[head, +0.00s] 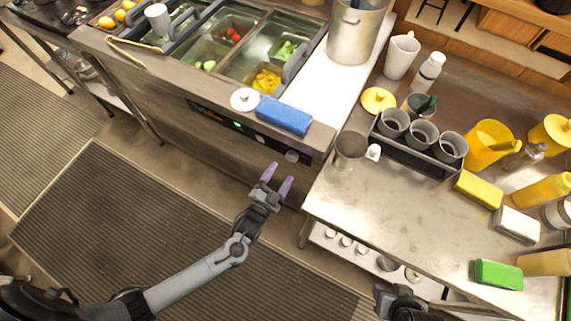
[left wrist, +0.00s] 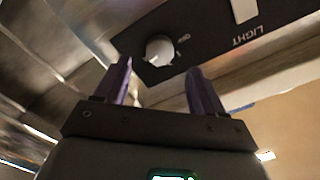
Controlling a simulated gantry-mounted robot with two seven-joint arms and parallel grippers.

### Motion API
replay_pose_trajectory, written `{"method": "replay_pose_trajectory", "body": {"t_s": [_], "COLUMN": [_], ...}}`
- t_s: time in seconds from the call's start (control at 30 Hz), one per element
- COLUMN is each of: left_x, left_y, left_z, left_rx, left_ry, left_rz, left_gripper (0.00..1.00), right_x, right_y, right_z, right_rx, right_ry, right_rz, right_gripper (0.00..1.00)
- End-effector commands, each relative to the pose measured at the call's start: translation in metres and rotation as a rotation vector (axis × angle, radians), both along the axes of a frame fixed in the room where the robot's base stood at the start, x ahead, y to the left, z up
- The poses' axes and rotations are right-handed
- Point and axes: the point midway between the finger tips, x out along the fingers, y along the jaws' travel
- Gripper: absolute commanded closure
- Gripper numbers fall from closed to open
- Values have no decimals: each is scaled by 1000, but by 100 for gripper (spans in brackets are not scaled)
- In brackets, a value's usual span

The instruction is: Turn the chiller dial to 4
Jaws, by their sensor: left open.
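The chiller (head: 180,110) is the metal counter with sunken food pans. Its dial (head: 291,156) is a round knob at the right end of the dark front panel. In the left wrist view the dial (left wrist: 160,50) is pale and round, with an "OFF" mark to its right; its other marks cannot be read. My left gripper (head: 277,178) is open and empty in front of the panel, just below the dial. In the left wrist view its purple fingers stand apart, with the dial beyond the gap. My right arm's dark end (head: 400,302) shows at the bottom edge; its fingers are unclear.
A blue sponge (head: 284,115) and a white lid (head: 244,99) lie on the chiller's front ledge above the panel. A switch (left wrist: 245,10) marked "LIGHT" is beside the dial. A steel table (head: 350,205) with cups and bottles stands close on the right.

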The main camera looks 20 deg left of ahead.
Motion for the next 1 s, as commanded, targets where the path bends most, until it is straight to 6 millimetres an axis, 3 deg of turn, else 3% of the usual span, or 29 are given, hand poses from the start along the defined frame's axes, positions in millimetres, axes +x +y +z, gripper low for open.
{"method": "replay_pose_trajectory", "body": {"t_s": [0.1, 0.3, 0.87, 1.0], "left_x": [-19, -37, -42, -56], "left_y": [2, 3, 4, 3], "left_z": [1, 0, -1, -13], "left_rx": [0, 0, 0, -5], "left_ry": [3, 1, 3, 33], "left_rz": [0, -1, 0, 4], "left_gripper": [30, 30, 30, 30], "right_x": [0, 0, 0, 0], "right_y": [1, 1, -1, -1], "right_z": [4, 6, 6, 6], "right_rx": [3, 4, -4, -5], "right_ry": [-1, 0, -1, -1], "right_rz": [-2, -3, 2, 4], "right_gripper": [54, 54, 54, 54]}}
